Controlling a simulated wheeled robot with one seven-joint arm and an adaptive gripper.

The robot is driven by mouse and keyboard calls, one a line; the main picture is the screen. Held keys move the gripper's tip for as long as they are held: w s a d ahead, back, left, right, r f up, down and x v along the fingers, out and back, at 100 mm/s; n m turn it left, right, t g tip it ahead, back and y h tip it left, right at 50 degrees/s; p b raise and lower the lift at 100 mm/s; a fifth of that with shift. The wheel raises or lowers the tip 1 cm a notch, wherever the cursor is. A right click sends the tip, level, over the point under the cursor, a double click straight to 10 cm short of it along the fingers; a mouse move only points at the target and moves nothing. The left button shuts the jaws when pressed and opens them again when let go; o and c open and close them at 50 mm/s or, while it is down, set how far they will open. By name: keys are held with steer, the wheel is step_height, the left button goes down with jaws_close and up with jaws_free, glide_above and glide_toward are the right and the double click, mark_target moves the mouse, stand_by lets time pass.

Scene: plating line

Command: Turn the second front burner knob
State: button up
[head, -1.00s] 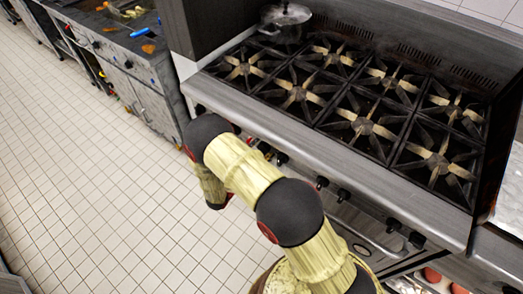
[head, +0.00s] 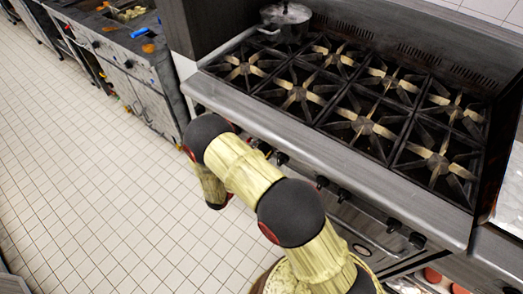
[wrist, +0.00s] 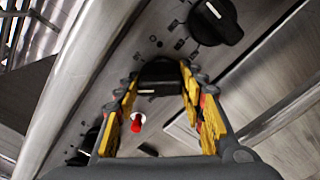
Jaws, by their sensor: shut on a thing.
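In the wrist view, my gripper (wrist: 161,86) has its yellow fingers on either side of a black burner knob (wrist: 159,74) on the stove's metal front panel and is shut on it. A white mark shows on the knob's near edge. A second black knob (wrist: 217,22) with a white line sits to the upper right, clear of the fingers. Another dark knob (wrist: 91,139) is partly hidden at the lower left. In the head view, several front knobs (head: 343,195) line the stove front, but my arm hides the gripper and the held knob.
A red indicator (wrist: 137,122) sits below the held knob, close to the left finger. The stove's front rail (head: 330,150) juts out above the knobs. A lidded pot (head: 286,20) stands at the back left of the stove (head: 455,228). The tiled floor (head: 110,200) at left is clear.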

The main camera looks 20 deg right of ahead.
steer(key=m+b, duration=0.3)
steer(key=m, duration=0.1)
steer(key=shift+f, duration=0.15)
steer(key=shift+m+b, duration=1.35)
steer(key=shift+m, duration=0.95)
steer(key=o, duration=1)
steer(key=shift+o, duration=0.7)
steer(key=v, duration=1.2)
